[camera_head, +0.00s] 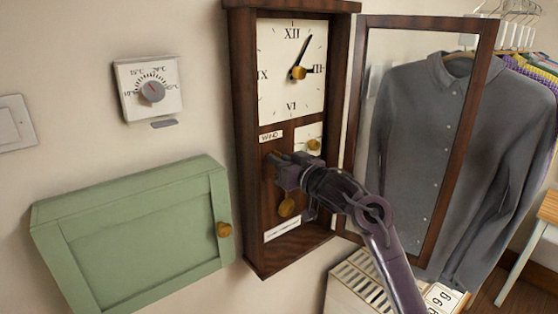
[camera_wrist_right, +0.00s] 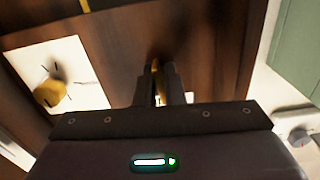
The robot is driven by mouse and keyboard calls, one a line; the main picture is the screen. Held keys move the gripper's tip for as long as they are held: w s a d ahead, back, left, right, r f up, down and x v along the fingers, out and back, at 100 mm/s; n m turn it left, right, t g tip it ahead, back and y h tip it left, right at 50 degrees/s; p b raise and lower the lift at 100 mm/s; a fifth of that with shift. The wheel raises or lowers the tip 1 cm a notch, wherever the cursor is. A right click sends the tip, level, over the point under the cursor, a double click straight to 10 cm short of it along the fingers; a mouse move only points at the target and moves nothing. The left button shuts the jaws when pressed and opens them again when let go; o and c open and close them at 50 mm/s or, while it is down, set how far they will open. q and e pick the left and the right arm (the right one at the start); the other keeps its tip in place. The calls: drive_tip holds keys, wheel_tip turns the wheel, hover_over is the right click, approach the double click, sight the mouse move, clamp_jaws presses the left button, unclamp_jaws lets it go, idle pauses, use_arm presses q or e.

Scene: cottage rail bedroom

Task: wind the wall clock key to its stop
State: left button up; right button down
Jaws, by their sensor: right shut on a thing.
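The wall clock (camera_head: 247,150) is a tall dark wooden case with a white dial (camera_head: 275,50). Its framed glass door (camera_head: 487,75) stands open to the right. My right gripper (camera_head: 276,160) reaches into the case just below the "WIND" label (camera_head: 271,136). Its jaws are shut on the brass winding key (camera_wrist_right: 155,67), which shows between the fingertips (camera_wrist_right: 160,84) in the right wrist view. In the head view the jaws mostly hide the key, so its turn angle cannot be told. My left gripper is not in view.
A small panel with a brass knob (camera_head: 313,145) sits right of the key, and a brass pendulum bob (camera_head: 287,206) hangs below. A green cabinet (camera_head: 140,240) and a thermostat (camera_head: 150,88) are on the wall at left. Shirts (camera_head: 420,130) hang behind the glass door.

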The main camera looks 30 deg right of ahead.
idle(0.7)
drive_tip(key=c, duration=1.6)
unclamp_jaws()
drive_tip(key=shift+s, duration=0.25)
drive_tip(key=s+b, duration=0.2)
drive_tip(key=s, duration=0.5)
drive_tip(key=shift+s+d+b, duration=0.15)
drive_tip(key=shift+d+b, duration=0.15)
drive_tip(key=shift+b, duration=0.1)
